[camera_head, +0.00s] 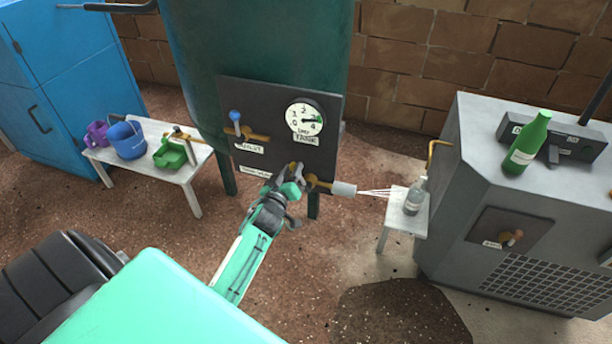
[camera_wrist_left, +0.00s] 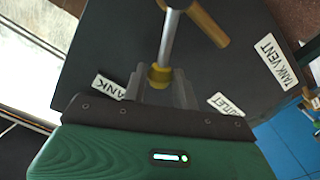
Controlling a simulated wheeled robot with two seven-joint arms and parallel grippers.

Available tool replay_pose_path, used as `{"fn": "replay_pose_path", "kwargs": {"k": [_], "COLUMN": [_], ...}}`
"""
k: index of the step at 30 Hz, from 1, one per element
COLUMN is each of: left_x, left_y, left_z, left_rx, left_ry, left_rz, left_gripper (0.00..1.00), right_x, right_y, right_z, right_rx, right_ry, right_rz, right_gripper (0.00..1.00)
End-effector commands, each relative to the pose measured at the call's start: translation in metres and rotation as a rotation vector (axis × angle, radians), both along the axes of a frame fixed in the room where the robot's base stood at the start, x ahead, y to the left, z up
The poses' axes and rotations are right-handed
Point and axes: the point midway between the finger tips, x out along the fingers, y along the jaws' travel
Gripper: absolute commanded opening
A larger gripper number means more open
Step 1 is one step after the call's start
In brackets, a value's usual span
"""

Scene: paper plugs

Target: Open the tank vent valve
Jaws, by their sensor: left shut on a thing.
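The dark valve panel (camera_head: 328,153) is on the front of a green tank (camera_head: 262,45). The lower brass valve (camera_head: 319,183) has a label reading TANK VENT (camera_head: 254,171) to its left, which also shows in the left wrist view (camera_wrist_left: 275,60). My left gripper (camera_head: 295,174) is at this valve. In the left wrist view its fingers (camera_wrist_left: 160,88) are shut on the yellow end (camera_wrist_left: 160,75) of a grey lever (camera_wrist_left: 172,38). The gripper hides most of the lever in the head view. My right gripper is not in view.
An upper valve with a blue knob (camera_head: 235,116) and a gauge (camera_head: 304,118) are on the panel. Thin white streaks (camera_head: 373,192) leave a pale nozzle (camera_head: 343,188) toward a bottle (camera_head: 415,196) on a small table. A bench (camera_head: 191,173) with buckets stands left; a grey machine (camera_head: 470,190) stands right.

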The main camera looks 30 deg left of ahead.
Motion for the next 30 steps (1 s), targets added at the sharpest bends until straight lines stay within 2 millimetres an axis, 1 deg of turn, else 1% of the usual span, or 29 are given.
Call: {"fn": "replay_pose_path", "kwargs": {"k": [3, 11, 14, 18, 22, 30], "left_x": [-0.001, -0.001, -0.002, -0.004, -0.005, -0.005], "left_y": [0.003, 0.003, 0.006, 0.014, 0.019, 0.02], "left_z": [-0.002, -0.002, -0.004, -0.01, -0.015, -0.017], "left_rx": [-0.039, -0.043, -0.086, -0.202, -0.282, -0.304], "left_ry": [-0.006, -0.008, -0.018, -0.045, -0.064, -0.072], "left_rz": [0.001, 0.0, 0.001, 0.002, 0.0, 0.0], "left_gripper": [0.16, 0.16, 0.16, 0.16, 0.16, 0.16], "right_x": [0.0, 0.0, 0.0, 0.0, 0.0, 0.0], "right_y": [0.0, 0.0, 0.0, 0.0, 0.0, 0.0], "right_z": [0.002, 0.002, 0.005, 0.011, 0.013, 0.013], "right_rx": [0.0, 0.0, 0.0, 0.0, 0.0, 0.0], "right_ry": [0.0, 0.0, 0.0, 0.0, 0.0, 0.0], "right_rz": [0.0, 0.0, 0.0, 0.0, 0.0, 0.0], "right_gripper": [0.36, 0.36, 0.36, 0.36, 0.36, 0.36]}}
